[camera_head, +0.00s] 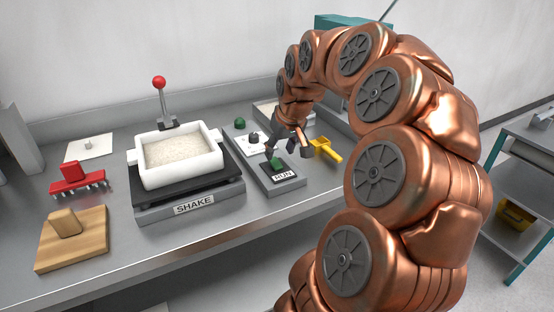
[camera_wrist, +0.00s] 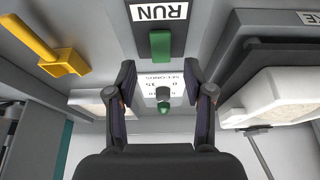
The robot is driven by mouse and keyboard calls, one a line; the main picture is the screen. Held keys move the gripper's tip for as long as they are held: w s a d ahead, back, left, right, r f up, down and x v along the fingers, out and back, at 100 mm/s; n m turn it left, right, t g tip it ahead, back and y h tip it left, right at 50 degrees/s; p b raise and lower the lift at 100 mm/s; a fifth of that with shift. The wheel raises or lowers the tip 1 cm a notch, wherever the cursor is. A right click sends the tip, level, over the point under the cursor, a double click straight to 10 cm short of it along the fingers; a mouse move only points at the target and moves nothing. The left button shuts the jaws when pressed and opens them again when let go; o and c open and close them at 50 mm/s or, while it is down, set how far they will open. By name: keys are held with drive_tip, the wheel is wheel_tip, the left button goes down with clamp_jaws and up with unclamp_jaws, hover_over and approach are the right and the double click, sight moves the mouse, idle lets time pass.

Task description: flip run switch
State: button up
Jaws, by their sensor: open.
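The run switch (camera_head: 276,162) is a green lever on a dark base with a RUN label (camera_head: 283,176), at the front of a grey control panel. In the wrist view the green switch (camera_wrist: 160,45) stands at top centre, below the upside-down RUN label (camera_wrist: 160,11). My gripper (camera_head: 286,146) is just above and behind the switch in the head view. In the wrist view my gripper (camera_wrist: 160,72) is open and empty, its two fingers apart on either side of the line to the switch. I cannot tell whether a finger touches it.
A seconds dial (camera_head: 253,138) and a green button (camera_head: 240,123) are behind the switch. A yellow scoop (camera_head: 325,149) lies close on the right. A white tray (camera_head: 180,158) on the SHAKE unit, with a red-knobbed lever (camera_head: 160,84) behind it, stands left.

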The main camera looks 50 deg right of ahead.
sight(276, 162)
drive_tip(key=shift+x, duration=2.4)
drive_tip(key=shift+c, duration=0.4)
clamp_jaws()
